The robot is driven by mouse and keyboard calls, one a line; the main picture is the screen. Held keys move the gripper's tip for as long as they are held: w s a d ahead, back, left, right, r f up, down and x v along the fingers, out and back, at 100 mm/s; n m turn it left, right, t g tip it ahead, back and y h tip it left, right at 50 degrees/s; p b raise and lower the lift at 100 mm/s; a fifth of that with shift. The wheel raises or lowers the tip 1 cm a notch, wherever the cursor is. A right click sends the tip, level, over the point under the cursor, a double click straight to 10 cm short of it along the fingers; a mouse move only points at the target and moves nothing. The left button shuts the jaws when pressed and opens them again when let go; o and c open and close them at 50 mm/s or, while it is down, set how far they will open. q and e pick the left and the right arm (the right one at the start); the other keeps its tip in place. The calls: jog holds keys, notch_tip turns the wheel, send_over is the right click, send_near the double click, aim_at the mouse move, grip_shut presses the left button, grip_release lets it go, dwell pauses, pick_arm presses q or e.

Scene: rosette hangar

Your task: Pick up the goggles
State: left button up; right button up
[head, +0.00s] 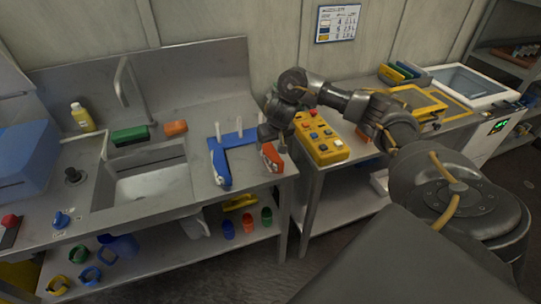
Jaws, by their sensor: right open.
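A small orange item (271,157), which may be the goggles, is at the right end of the steel sink counter (205,178). It is too small to make out its shape surely. My right gripper (268,146) is directly above it, open, with its fingers close around or in front of the item. I cannot tell whether they touch it. A blue rack with white pegs (222,168) stands just left of the gripper. My left gripper is not in view.
The sink basin (148,184) with a tall tap (124,82) lies left. A yellow button box (321,138) stands close on the right, on a separate table.

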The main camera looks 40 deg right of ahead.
aim_at(270, 150)
jog(key=shift+w+f, duration=0.3)
jog(key=shift+f, duration=0.3)
jog(key=shift+d, duration=0.2)
jog(key=shift+f+b, duration=0.3)
jog(key=shift+f, duration=0.05)
jog(key=b+x, duration=0.1)
jog(key=x, duration=0.3)
jog(key=shift+f, duration=0.25)
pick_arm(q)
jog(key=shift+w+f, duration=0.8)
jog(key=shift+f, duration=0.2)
pick_arm(e)
jog(key=shift+r, duration=0.1)
jog(key=shift+c, duration=0.8)
jog(key=c, duration=0.9)
